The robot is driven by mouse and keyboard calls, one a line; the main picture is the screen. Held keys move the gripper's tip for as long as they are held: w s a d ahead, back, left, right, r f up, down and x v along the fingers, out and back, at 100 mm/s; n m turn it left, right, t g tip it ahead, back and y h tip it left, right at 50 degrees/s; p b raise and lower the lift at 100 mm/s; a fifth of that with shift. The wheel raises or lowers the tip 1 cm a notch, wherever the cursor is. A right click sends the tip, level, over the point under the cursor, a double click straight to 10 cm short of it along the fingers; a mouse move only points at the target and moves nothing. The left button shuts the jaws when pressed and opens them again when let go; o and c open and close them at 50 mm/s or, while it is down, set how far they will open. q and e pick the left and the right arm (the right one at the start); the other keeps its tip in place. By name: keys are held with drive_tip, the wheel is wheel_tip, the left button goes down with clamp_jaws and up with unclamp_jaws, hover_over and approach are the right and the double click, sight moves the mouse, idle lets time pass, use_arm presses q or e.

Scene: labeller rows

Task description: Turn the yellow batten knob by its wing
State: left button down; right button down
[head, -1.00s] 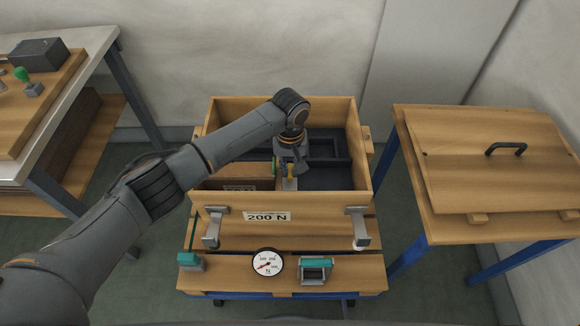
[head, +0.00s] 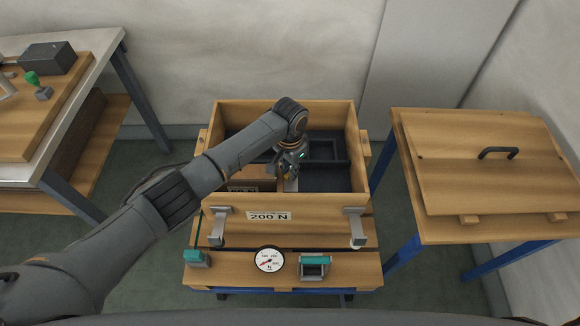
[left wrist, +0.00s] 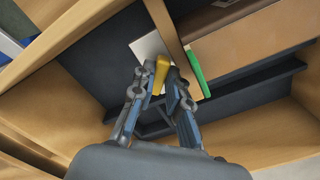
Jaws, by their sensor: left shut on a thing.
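The yellow batten knob (left wrist: 161,74) shows in the left wrist view, its wing between my left gripper's fingers. In the head view it is mostly hidden behind my gripper inside the open wooden crate (head: 230,205). My left gripper (left wrist: 160,88) is shut on the knob. In the head view my left gripper (head: 289,172) reaches down into the crate near its front wall. A pale plate (left wrist: 147,47) lies behind the knob. My right gripper is not in view.
A green strip (left wrist: 196,74) is close beside the fingers. The crate walls surround the gripper. A dial gauge (head: 270,259) sits on the front ledge. A wooden lid (head: 470,150) lies on the right table. A left bench (head: 90,75) holds a green-handled stamp (head: 38,84).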

use_arm(q)
drive_tip(key=m, duration=0.4)
drive_tip(key=shift+w+m+p, duration=0.1)
drive_tip(key=shift+m+p, duration=0.2)
drive_tip(key=shift+p, duration=0.05)
drive_tip(key=m, duration=0.4)
drive_tip(key=shift+w, duration=0.1)
drive_tip(key=shift+m, duration=0.3)
drive_tip(key=c, duration=1.6)
unclamp_jaws()
wheel_tip(320, 180, up, 12)
